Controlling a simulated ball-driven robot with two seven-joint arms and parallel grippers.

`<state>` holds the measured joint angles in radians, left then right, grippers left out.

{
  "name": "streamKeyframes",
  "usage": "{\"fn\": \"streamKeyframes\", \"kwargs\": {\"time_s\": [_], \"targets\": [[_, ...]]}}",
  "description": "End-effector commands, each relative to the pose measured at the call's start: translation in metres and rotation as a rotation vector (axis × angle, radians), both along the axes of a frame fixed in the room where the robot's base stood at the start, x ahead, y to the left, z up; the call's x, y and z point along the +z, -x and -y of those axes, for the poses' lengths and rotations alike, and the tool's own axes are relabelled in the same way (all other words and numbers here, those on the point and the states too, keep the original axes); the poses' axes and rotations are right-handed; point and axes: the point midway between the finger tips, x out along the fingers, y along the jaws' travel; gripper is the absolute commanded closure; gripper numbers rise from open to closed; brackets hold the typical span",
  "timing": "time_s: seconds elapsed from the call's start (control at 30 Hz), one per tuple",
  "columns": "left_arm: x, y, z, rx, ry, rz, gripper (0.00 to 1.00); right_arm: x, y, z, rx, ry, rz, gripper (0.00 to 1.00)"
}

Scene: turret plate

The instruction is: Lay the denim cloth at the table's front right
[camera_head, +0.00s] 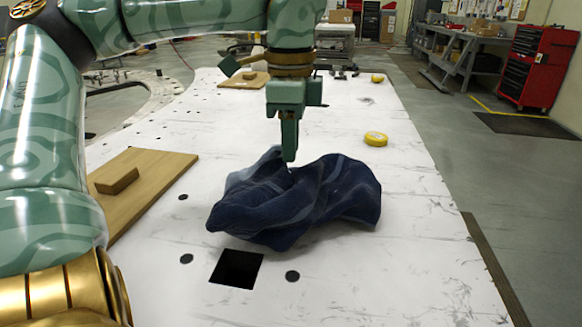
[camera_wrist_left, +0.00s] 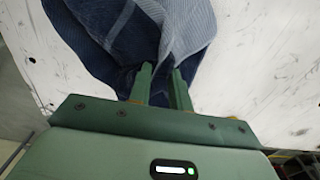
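The dark blue denim cloth (camera_head: 325,195) lies crumpled in a raised heap on the white table (camera_head: 420,240), near its middle and behind the black square. It also fills the upper part of the left wrist view (camera_wrist_left: 115,35), with lighter stripes and folds. My left gripper (camera_head: 289,158) points straight down, with its fingertips at the top of the heap. In the left wrist view its two fingers (camera_wrist_left: 161,68) stand apart, with dark cloth showing between and beyond them. The tips are partly lost among the folds. My right gripper is not in view.
A wooden board (camera_head: 150,185) with a small block lies at the left. A yellow tape roll (camera_head: 376,139) is behind the cloth to the right. A black square (camera_head: 237,268) and round holes mark the front. The table's front right is clear.

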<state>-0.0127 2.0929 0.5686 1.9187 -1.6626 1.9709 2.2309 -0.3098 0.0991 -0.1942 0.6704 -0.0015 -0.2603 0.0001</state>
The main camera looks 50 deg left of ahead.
Motion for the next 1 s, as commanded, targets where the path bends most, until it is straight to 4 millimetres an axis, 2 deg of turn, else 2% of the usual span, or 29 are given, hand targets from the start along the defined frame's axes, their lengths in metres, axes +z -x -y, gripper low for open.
{"fn": "streamKeyframes", "kwargs": {"time_s": [0.03, 0.1, 0.13, 0.4, 0.53, 0.67, 0.77, 1.0], "targets": [[0.000, 0.000, 0.000, 0.000, 0.000, 0.000, 0.66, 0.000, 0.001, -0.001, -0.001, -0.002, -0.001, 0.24], [0.000, 0.000, 0.000, 0.000, 0.000, 0.000, 0.46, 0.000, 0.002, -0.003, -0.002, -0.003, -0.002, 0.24], [0.000, 0.000, 0.000, 0.000, 0.000, 0.000, 0.42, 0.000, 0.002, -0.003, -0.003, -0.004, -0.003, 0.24], [0.001, 0.000, 0.000, 0.000, 0.000, 0.000, 0.42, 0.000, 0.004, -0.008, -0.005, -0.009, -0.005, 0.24], [0.013, 0.000, 0.000, 0.000, -0.002, 0.002, 0.42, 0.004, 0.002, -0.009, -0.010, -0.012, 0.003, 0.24], [0.042, 0.001, 0.000, 0.003, -0.003, 0.007, 0.42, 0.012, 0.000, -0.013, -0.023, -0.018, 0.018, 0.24], [0.071, 0.002, 0.000, 0.004, -0.004, 0.008, 0.42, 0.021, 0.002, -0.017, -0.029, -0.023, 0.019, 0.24], [0.133, 0.002, 0.000, 0.002, -0.003, 0.005, 0.42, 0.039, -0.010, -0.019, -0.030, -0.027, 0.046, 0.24]]}}
